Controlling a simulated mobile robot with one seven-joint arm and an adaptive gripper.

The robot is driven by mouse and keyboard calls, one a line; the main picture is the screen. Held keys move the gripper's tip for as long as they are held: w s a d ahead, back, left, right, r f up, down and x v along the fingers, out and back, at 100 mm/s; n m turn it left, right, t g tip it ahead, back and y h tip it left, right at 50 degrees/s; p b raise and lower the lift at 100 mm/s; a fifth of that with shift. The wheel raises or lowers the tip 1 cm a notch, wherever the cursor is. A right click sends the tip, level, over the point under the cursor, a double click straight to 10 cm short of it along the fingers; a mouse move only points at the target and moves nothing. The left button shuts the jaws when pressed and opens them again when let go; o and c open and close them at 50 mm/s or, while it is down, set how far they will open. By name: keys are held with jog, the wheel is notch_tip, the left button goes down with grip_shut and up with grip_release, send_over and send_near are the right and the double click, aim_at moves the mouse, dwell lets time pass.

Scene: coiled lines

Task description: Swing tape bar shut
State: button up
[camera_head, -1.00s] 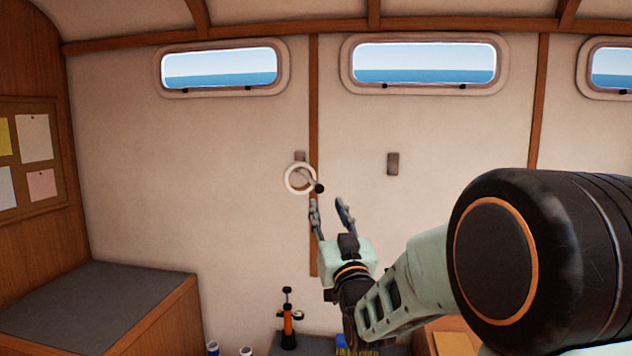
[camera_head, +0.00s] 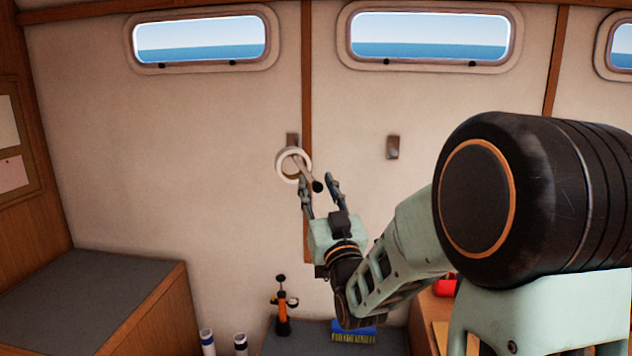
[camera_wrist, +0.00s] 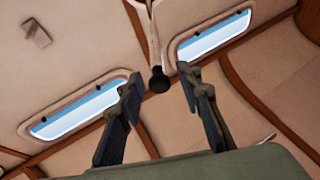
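The tape bar (camera_head: 305,170) sticks out from the back wall, left of the wooden strip, and ends in a dark knob. A white tape ring (camera_head: 280,164) hangs around it. My gripper (camera_head: 317,180) is open just below and in front of the bar. In the wrist view the bar (camera_wrist: 154,40) comes down from the top edge. Its knob (camera_wrist: 158,82) shows between the two spread fingertips, with gaps on both sides. Whether a finger touches it cannot be told. The bar's wall end is partly hidden by the ring.
A small brown wall plate (camera_head: 393,147) sits to the right of the strip. Below are a grey-topped cabinet (camera_head: 90,295), an orange and black pump-like tool (camera_head: 282,310), two white tubes, a blue brush (camera_head: 353,331) and a red object (camera_head: 446,286). The wall around the bar is clear.

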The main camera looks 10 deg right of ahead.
jog(key=shift+s, duration=0.1)
grip_shut()
jog(key=shift+d, duration=0.1)
dwell(0.3)
